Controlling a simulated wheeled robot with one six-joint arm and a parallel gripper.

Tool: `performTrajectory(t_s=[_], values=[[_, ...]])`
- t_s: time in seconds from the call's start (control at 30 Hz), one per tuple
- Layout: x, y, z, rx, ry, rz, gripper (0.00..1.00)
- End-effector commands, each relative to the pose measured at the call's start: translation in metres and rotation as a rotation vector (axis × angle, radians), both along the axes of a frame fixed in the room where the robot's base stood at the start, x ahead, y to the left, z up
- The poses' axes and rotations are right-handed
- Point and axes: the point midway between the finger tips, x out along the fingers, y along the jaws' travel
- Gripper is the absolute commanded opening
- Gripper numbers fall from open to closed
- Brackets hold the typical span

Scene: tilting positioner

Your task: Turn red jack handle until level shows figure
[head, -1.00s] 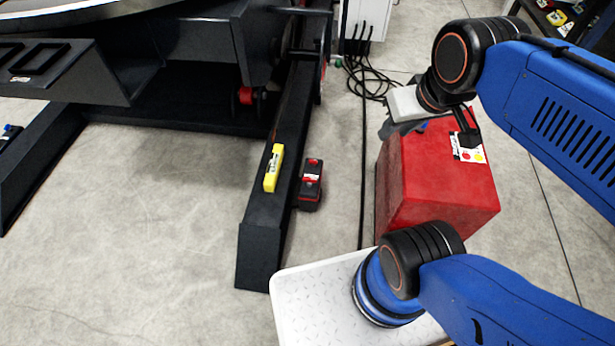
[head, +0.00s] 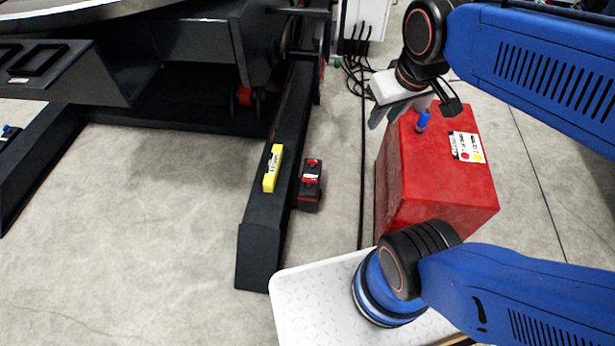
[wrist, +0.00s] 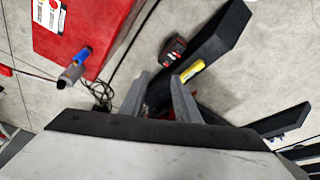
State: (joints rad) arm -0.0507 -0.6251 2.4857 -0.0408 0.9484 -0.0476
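A yellow level (head: 272,168) lies on the dark beam of the positioner's frame (head: 262,225) in the head view. Its reading is too small to make out. It also shows in the wrist view (wrist: 192,71), beyond the right finger. A small red round part (head: 244,96), perhaps the jack handle, shows under the positioner; I cannot tell for sure. My gripper (head: 382,113) is beside the far left top edge of the red box, pointing down and left. In the wrist view its two fingers (wrist: 160,88) stand apart with nothing between them, so it is open and empty.
The red box (head: 435,185) carries a blue-topped tool (head: 423,120). A black and red block (head: 311,186) stands on the floor beside the beam. Black cables (head: 361,130) run along the floor. Bare floor (head: 160,210) lies left of the beam.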

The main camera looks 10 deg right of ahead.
Motion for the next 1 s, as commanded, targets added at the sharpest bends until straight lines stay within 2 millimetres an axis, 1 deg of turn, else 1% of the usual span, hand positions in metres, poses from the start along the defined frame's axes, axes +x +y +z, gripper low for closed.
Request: performTrajectory(t_s=[0.03, 0.1, 0.33, 0.57, 0.77, 1.0], values=[[0.009, 0.002, -0.002, -0.009, 0.017, 0.018, 0.29], [0.020, 0.004, -0.006, -0.023, 0.037, 0.044, 0.29], [0.056, 0.012, -0.018, -0.069, 0.100, 0.132, 0.29], [0.092, 0.024, -0.037, -0.112, 0.162, 0.222, 0.29], [0.121, 0.036, -0.057, -0.150, 0.216, 0.302, 0.29], [0.155, 0.053, -0.087, -0.193, 0.281, 0.400, 0.29]])
